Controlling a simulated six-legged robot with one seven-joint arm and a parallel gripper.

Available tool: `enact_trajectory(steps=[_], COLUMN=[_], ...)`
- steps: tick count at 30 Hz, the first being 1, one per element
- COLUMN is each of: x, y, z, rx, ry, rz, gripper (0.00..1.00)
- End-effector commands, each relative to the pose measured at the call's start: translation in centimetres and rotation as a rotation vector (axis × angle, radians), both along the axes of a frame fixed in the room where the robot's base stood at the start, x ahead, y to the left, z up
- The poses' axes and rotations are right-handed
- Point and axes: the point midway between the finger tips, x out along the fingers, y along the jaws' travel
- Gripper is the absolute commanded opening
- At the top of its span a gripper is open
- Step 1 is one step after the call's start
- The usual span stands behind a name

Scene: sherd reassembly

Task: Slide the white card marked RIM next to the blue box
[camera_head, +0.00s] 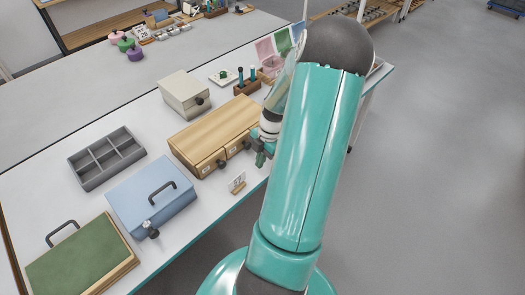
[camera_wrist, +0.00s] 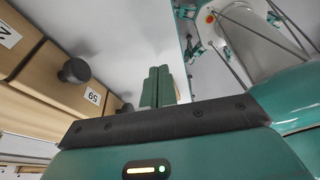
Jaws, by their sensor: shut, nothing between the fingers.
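A small white card (camera_head: 238,183) stands in a wooden holder near the table's front edge in the head view. Its lettering is too small to read. The blue box (camera_head: 140,198) with a dark handle and a front knob lies to its left, with bare table between them. My gripper (camera_head: 260,160) is shut and empty, above the table to the upper right of the card and apart from it. Its closed green fingers show in the wrist view (camera_wrist: 157,87), over bare white tabletop. The card and the blue box do not show in the wrist view.
A wooden drawer unit (camera_head: 212,130) stands behind the card, its knobs facing the front edge. A grey divided tray (camera_head: 107,158), a green-topped box (camera_head: 80,262) and a beige box (camera_head: 184,94) are also on the table. My arm hides the table's right part.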

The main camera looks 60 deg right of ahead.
Motion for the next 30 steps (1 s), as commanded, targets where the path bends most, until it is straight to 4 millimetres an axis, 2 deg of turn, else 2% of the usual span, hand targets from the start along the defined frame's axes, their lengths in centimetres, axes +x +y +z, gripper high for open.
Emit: enact_trajectory(steps=[4, 12, 30], x=[0.3, 1.4, 1.5], y=[0.9, 4.2, 4.6], z=[-2.9, -2.7, -2.7], rx=[0.005, 0.0, -0.001], ry=[0.002, 0.001, 0.001], rz=[0.001, 0.001, -0.001], gripper=[0.0, 0.0, 0.0])
